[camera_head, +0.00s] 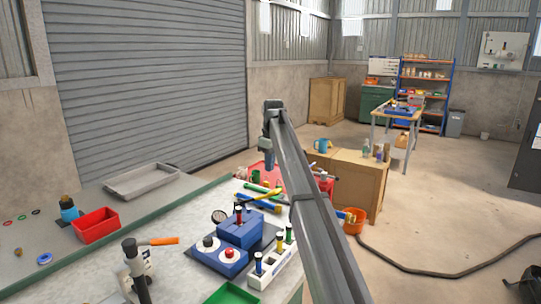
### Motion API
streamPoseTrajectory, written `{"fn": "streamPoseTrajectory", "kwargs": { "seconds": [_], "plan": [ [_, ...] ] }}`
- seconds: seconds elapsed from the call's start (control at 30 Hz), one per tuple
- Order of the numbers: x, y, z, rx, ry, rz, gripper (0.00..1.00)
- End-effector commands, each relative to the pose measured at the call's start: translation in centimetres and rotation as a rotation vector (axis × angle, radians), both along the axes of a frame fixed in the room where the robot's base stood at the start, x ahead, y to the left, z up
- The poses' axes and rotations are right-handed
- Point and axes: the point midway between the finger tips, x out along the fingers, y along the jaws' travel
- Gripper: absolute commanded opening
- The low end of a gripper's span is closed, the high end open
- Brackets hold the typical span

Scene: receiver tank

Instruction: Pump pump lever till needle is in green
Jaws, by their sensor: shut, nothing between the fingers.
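My gripper (268,165) hangs at the end of my raised arm, above the far side of the workbench. It is small in view, shut and holds nothing. A small round gauge (219,216) with a dark rim is on the bench beside a blue block. Its needle and green zone are too small to read. A yellow bar (262,195) lies beyond the blue block, below my gripper; I cannot tell whether it is the pump lever. No receiver tank can be made out clearly, and my arm hides part of the bench's right side.
A red bin (95,225), grey tray (141,181) and microscope-like device (136,268) stand left. A hose (425,272) crosses the floor.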

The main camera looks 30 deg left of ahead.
Motion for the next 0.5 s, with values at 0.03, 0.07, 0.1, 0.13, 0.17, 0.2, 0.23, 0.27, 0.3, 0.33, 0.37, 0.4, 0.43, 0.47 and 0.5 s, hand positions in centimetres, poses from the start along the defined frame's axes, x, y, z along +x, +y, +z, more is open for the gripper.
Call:
{"fn": "streamPoseTrajectory", "kwargs": {
  "seconds": [0.03, 0.07, 0.1, 0.13, 0.17, 0.2, 0.23, 0.27, 0.3, 0.33, 0.37, 0.4, 0.43, 0.47, 0.5],
  "plan": [
    [-0.1, 0.0, -1.0, -0.001, 0.0, 0.0, 0.0],
    [-0.1, 0.0, -1.5, -0.001, 0.0, 0.0, 0.0],
    [-0.1, 0.1, -2.2, -0.001, 0.001, 0.0, 0.0],
    [-0.1, 0.1, -2.7, -0.001, 0.001, 0.0, 0.0],
    [-0.1, 0.1, -3.2, -0.001, 0.001, 0.0, 0.0],
    [-0.1, 0.0, -3.8, -0.001, 0.0, 0.0, 0.0],
    [-0.1, -0.4, -4.1, 0.0, 0.0, -0.001, 0.0],
    [-0.2, -0.6, -4.5, 0.0, -0.001, 0.0, 0.0],
    [-0.2, -0.8, -4.9, 0.0, -0.001, 0.0, 0.0],
    [-0.2, -1.0, -5.1, 0.0, -0.001, 0.0, 0.0],
    [-0.2, -1.1, -5.4, 0.0, -0.001, 0.001, 0.0],
    [-0.1, -1.3, -5.7, 0.0, -0.001, 0.001, 0.0],
    [-0.1, -1.4, -5.9, 0.0, -0.001, 0.001, 0.0],
    [-0.1, -1.5, -6.1, 0.0, -0.002, 0.001, 0.0],
    [-0.1, -1.6, -6.3, 0.0, -0.002, 0.001, 0.0]
  ]
}}
